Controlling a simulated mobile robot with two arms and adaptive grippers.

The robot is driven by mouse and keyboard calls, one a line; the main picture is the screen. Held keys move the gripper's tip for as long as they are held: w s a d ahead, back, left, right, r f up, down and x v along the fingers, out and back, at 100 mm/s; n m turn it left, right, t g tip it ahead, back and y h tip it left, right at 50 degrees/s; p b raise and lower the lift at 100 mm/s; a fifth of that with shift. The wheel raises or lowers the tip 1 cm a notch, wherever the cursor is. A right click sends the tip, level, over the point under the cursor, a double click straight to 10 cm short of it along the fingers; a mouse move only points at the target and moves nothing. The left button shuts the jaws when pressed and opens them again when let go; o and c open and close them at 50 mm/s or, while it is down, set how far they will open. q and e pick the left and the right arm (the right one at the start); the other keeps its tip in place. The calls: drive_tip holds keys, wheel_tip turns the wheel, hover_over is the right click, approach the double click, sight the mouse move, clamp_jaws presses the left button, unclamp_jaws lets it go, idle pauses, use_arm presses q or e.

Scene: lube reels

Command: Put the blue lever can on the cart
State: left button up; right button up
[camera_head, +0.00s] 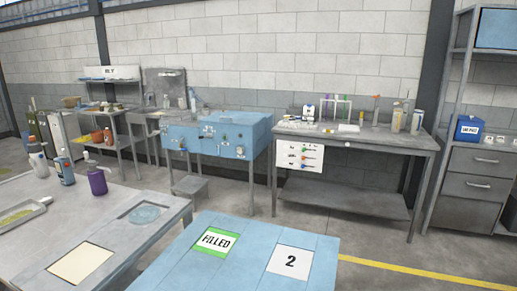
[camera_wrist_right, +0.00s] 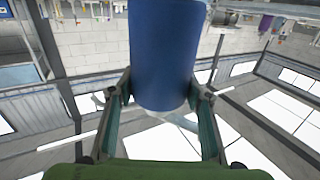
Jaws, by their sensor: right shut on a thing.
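A plain blue cylinder, which looks like the blue lever can (camera_wrist_right: 166,45), fills the middle of the right wrist view. My right gripper (camera_wrist_right: 160,98) is shut on it, one finger on each side. The can's far end is cut off by the frame edge, and no lever shows. A light blue flat top (camera_head: 183,262), which seems to be the cart, is at the bottom of the head view. It carries a green-edged FILLED label (camera_head: 216,242) and a white label marked 2 (camera_head: 290,262). Neither gripper shows in the head view.
A grey table (camera_head: 130,225) with a purple pump bottle (camera_head: 97,181), other bottles and a tray stands left of the blue top. Behind are a blue wash unit (camera_head: 222,138) and a grey workbench (camera_head: 360,138). The blue top is clear apart from its labels.

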drive_tip(key=d+h, duration=0.1)
drive_tip(key=s+d+m, duration=0.1)
drive_tip(key=s+d+h, duration=0.1)
drive_tip(key=shift+d+f+m+h, duration=0.1)
drive_tip(key=shift+f+m+h, duration=0.15)
drive_tip(key=shift+m+h, duration=0.05)
drive_tip(key=shift+w, duration=0.1)
